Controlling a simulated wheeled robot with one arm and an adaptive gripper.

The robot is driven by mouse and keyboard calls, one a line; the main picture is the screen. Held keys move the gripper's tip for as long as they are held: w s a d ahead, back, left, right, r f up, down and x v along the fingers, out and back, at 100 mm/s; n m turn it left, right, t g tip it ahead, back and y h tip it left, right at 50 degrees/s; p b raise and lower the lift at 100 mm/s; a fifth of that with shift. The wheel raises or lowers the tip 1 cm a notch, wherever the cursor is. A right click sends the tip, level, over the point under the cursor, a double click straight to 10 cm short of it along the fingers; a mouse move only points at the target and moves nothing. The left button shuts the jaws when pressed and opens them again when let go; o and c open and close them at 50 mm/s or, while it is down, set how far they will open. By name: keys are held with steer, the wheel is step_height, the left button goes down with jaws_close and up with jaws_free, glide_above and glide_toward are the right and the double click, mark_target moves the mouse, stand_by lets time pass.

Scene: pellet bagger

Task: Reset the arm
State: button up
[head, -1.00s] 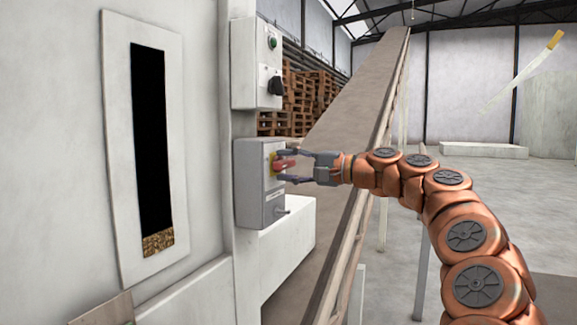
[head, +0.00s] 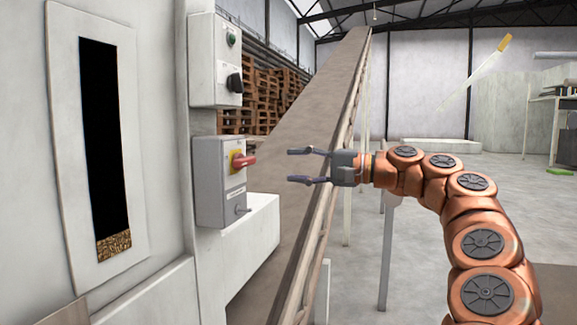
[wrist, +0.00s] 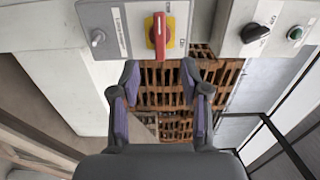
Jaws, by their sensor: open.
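My gripper (head: 308,166) is open and empty in the head view, its fingers pointing left toward a grey switch box. The box (head: 208,190) carries a red rotary handle (head: 243,161) on a yellow plate and a small toggle below. A clear gap separates the fingertips from the red handle. In the wrist view the open gripper (wrist: 160,78) shows with the red handle (wrist: 159,36) beyond its fingertips, upright in that picture. My copper-coloured arm reaches in from the lower right of the head view.
An upper control box (head: 214,60) has a green button and a black knob. A tall slot window (head: 107,150) shows pellets at its bottom. A sloping conveyor (head: 300,130) rises behind my gripper. Pallets (head: 262,95) are stacked behind. Open floor (head: 425,240) lies right of the conveyor.

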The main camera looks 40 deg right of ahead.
stand_by(0.7)
steer(key=w+a+f+n+g+y, duration=0.1)
steer(key=a+f+n+g, duration=0.2)
steer(key=a, duration=0.8)
steer(key=w+a+f+n+g, duration=0.15)
steer(key=a+f+g, duration=0.25)
steer(key=a, duration=0.7)
steer(key=s+a+f+n+g+h, duration=0.2)
steer(key=s+a+f+n+g, duration=0.3)
steer(key=a+f, duration=0.6)
steer(key=s+a+f+g+h, duration=0.3)
steer(key=s+f+h, duration=0.1)
steer(key=s+f, duration=0.8)
steer(key=s+d+f+n+g+h, duration=0.1)
steer(key=s+d+f+h, duration=0.15)
steer(key=s+f, duration=0.4)
steer(key=s+d+f+n+g+h, duration=0.1)
steer(key=s+d+f+g+h, duration=0.1)
steer(key=s+d+f, duration=0.35)
steer(key=s+a+p+v, duration=0.1)
steer(key=s+p+v, duration=0.1)
steer(key=p+v, duration=0.9)
steer(key=shift+s+r+t+p, duration=0.4)
steer(key=shift+r+p, duration=0.3)
steer(key=shift+p, duration=0.1)
